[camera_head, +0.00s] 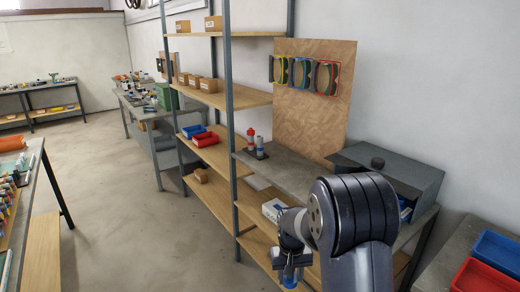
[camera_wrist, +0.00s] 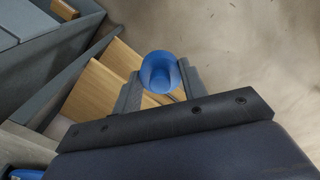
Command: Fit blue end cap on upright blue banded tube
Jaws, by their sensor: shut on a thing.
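A blue end cap (camera_wrist: 160,70), round and cup-like, sits between the two fingers of my gripper (camera_wrist: 160,85) in the wrist view. My gripper is shut on it. In the head view my gripper (camera_head: 291,272) hangs low in front of the bench, with the blue cap (camera_head: 290,282) at its lower end. Two small upright tubes stand far behind it on the bench: one with a red top (camera_head: 251,138) and one with a darker top (camera_head: 260,147). Their bands are too small to tell which is blue banded.
The tubes stand on a dark base (camera_head: 253,155) on the grey bench (camera_head: 285,172), beside a shelf post (camera_head: 232,130). A grey cabinet (camera_head: 420,180) stands at the bench's right. A white box (camera_head: 273,209) lies on a wooden shelf below. The floor (camera_head: 120,220) at left is clear.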

